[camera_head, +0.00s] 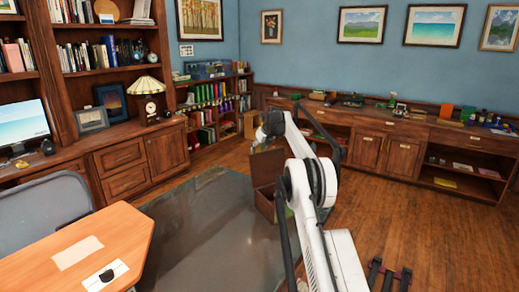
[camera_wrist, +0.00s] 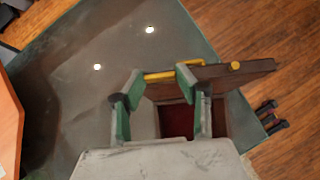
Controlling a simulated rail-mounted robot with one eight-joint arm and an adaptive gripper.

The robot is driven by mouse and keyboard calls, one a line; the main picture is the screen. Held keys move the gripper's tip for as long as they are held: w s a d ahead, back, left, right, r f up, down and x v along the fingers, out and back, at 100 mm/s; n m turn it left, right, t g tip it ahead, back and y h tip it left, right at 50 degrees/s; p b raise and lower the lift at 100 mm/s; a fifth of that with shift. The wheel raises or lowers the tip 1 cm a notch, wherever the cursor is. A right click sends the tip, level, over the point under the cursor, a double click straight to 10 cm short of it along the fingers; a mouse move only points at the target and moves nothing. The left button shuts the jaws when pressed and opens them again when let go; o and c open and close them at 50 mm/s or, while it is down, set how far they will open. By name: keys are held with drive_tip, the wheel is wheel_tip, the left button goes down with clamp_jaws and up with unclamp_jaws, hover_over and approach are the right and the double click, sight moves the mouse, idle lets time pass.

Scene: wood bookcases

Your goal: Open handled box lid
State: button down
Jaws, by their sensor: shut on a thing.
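In the wrist view the lid (camera_wrist: 222,78) shows as a brown panel with a yellow handle (camera_wrist: 160,76) and a yellow knob-like piece (camera_wrist: 235,66). The box's dark red interior (camera_wrist: 176,121) shows below the lid. My gripper (camera_wrist: 160,82), with green fingers, is shut on the handle, with the fingers spread to either side. The exact contact is partly hidden.
A wooden desk (camera_head: 95,245) and grey chair (camera_head: 40,208) stand at the near left. Bookcases line the left wall, and a long low cabinet (camera_head: 400,155) runs along the back.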

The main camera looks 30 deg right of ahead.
drive_tip(key=shift+a, duration=0.1)
drive_tip(key=c, duration=1.2)
unclamp_jaws()
drive_tip(key=shift+a, duration=0.1)
drive_tip(key=shift+c, duration=0.2)
drive_tip(key=shift+s+r, duration=0.35)
drive_tip(key=shift+r, duration=0.1)
drive_tip(key=v, duration=1)
drive_tip(key=shift+s+r, duration=0.25)
drive_tip(key=shift+r, duration=0.05)
